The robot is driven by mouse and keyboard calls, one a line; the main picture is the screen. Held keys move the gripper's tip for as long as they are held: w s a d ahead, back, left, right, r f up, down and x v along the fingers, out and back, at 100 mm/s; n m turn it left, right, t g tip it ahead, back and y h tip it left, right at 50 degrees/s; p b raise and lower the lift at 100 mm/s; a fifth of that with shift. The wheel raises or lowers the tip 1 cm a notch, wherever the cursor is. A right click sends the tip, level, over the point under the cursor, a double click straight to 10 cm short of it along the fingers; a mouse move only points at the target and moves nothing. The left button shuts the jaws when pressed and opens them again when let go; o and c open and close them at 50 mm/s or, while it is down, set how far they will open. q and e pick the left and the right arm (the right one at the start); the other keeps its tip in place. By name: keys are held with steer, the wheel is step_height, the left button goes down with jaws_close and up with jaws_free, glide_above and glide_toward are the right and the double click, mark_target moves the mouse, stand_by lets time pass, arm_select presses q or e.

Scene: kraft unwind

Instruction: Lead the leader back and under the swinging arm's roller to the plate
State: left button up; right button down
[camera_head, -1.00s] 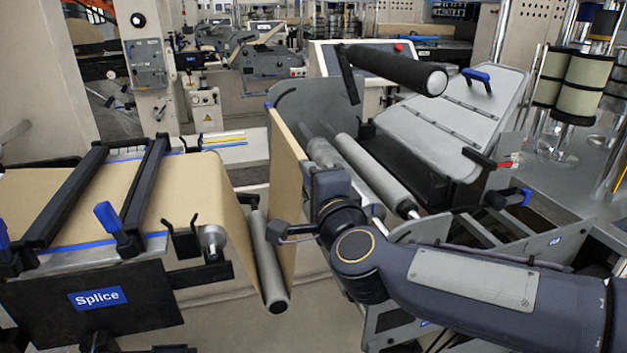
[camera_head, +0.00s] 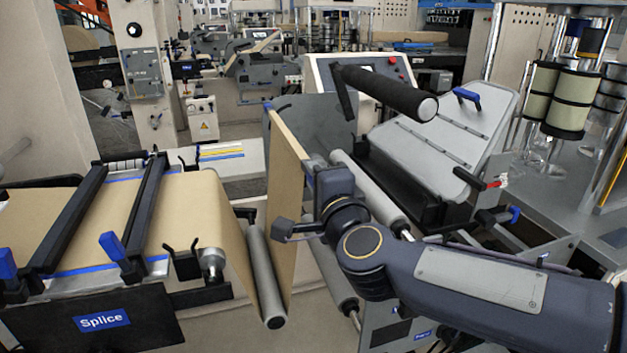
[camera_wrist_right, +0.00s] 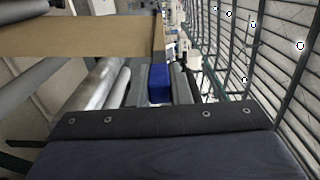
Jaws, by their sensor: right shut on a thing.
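The brown kraft leader (camera_head: 286,190) rises as a flat upright sheet from a lower grey roller (camera_head: 266,280), beside the splice table. In the right wrist view its brown band (camera_wrist_right: 90,38) crosses the upper left. My right gripper (camera_wrist_right: 158,84) is shut on the leader's near top end, with a blue piece between its fingers. In the head view my wrist hides the fingertips. A dark roller (camera_head: 395,92) on a black arm stands higher, right of the leader. A grey roller (camera_head: 370,187) lies below it. The tilted light grey plate (camera_head: 435,135) has a blue handle. My left gripper is out of view.
The splice table (camera_head: 190,215) with dark clamp bars (camera_head: 70,215) is at left. Another grey roller (camera_head: 330,272) shows below my wrist. A grey side panel (camera_head: 330,130) stands behind the leader. Green rolls (camera_head: 572,105) stand at far right.

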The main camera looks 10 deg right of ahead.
steer(key=w+d+b, duration=0.2)
steer(key=d+b, duration=1)
steer(key=d, duration=1.3)
steer(key=shift+w+d, duration=0.15)
steer(key=shift+d, duration=0.25)
steer(key=shift+f, duration=0.15)
step_height(320, 180, down, 6)
steer(key=d+b, duration=0.2)
steer(key=b, duration=0.5)
steer(key=shift+d, duration=0.35)
steer(key=shift+w, duration=0.1)
steer(key=shift+b, duration=0.5)
